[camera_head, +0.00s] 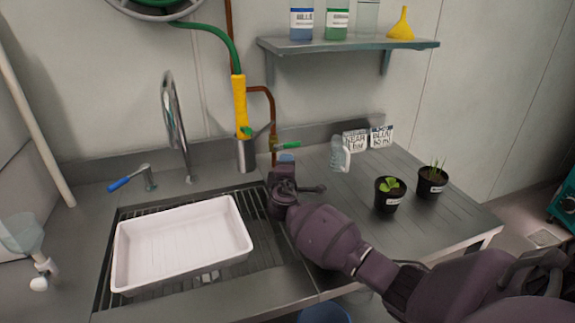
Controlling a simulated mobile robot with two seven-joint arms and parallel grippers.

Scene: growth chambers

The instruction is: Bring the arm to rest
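My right arm comes in from the lower right and reaches over the counter. Its gripper (285,169) is just right of the white tray, near the back of the counter. A small blue patch shows at its tip; I cannot tell whether this is part of the gripper or something behind or in it. The fingers are too small and foreshortened to show whether they are open or shut. My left gripper is not in view.
A white tray (183,288) sits on the sink grating, left of the gripper. A faucet (176,125), yellow-handled hose (240,105) and copper pipe (273,120) stand behind. Two potted plants (388,199) (432,187), a clear bottle (338,152) and label cards (381,137) stand right.

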